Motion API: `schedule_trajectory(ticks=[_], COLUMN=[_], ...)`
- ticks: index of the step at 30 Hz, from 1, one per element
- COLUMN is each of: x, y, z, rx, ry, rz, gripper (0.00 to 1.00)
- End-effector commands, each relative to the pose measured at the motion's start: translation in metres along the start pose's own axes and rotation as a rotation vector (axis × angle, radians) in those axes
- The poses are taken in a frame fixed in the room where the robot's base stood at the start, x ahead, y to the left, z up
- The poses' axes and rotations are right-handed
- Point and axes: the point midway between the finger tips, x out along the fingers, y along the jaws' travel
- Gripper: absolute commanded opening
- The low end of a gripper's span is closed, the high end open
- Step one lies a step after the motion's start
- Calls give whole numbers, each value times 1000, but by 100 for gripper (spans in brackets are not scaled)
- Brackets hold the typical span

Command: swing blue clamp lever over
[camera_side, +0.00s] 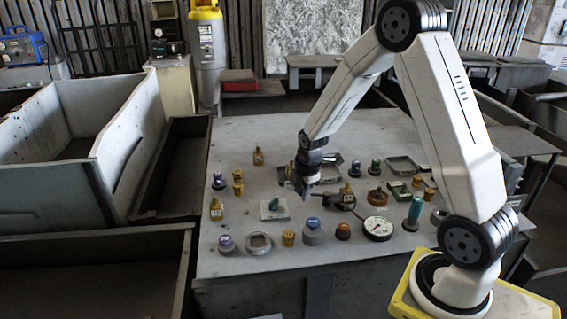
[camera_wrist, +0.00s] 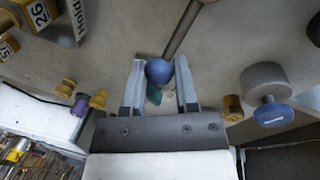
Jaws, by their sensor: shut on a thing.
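The clamp lever shows in the wrist view as a dark rod (camera_wrist: 182,28) with a blue ball knob (camera_wrist: 159,71) at its end. My gripper (camera_wrist: 160,66) has one finger on each side of the knob and is shut on it. The rod runs from the knob up and to the right in that view. In the side view my gripper (camera_side: 304,192) is low over the middle of the table, and the dark rod (camera_side: 325,195) reaches right from it to a block with a yellow tag (camera_side: 347,189). The knob is not clearly visible there.
A teal toggle on a pale plate (camera_side: 266,212) stands left of my gripper. A blue-topped grey button (camera_side: 313,228) stands in front, also seen in the wrist view (camera_wrist: 270,100). A white dial gauge (camera_side: 378,227) and several yellow-tagged parts crowd around. The table's back left (camera_side: 250,130) is clear.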

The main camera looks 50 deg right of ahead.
Motion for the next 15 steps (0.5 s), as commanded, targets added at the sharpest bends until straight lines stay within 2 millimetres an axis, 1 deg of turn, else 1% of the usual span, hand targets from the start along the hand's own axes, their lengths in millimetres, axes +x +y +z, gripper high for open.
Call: schedule_trajectory(ticks=[4, 5, 6, 7, 8, 15], x=[0, 0, 0, 0, 0, 0], y=[-2, -2, -2, -2, -2, -1], z=[0, 0, 0, 0, 0, 0], rx=[-2, -2, -2, -2, -2, 0], ry=[0, 0, 0, 0, 0, 0], rz=[-5, -5, -5, -5, -5, -3], gripper=[0, 44, 56, 66, 72, 72])
